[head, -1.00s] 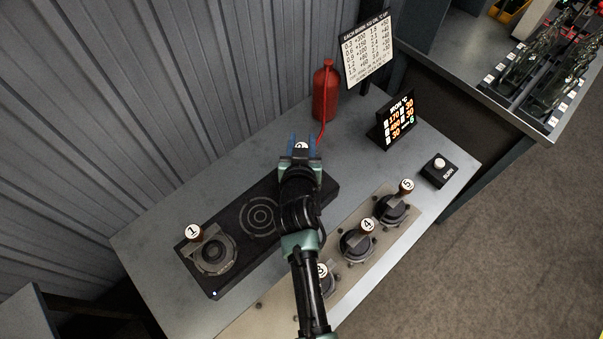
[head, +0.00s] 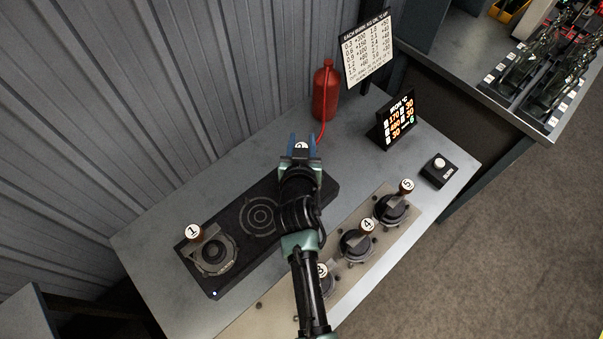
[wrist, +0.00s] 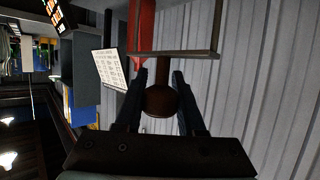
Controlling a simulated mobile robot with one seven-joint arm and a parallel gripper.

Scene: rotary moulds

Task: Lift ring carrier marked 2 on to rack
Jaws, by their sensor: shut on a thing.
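The ring carrier marked 2 (head: 301,146) shows only as its white number disc between the blue fingers of my gripper (head: 303,138), above the far end of the black plate. In the wrist view my gripper (wrist: 160,85) is shut on the carrier's brown round knob (wrist: 161,100). A thin dark bar (wrist: 172,54) shows beyond the knob. My gripper and arm hide the rest of the carrier in the head view, so I cannot tell whether it touches anything. I cannot tell for sure which surface is the rack.
Carrier 1 (head: 214,254) sits on the black plate (head: 226,280), beside a bare ringed spot. Carriers 3 (head: 322,270), 4 (head: 358,243) and 5 (head: 393,208) stand on a beige strip (head: 275,306). A red bottle (head: 326,92), display (head: 396,120) and button box (head: 437,170) stand behind.

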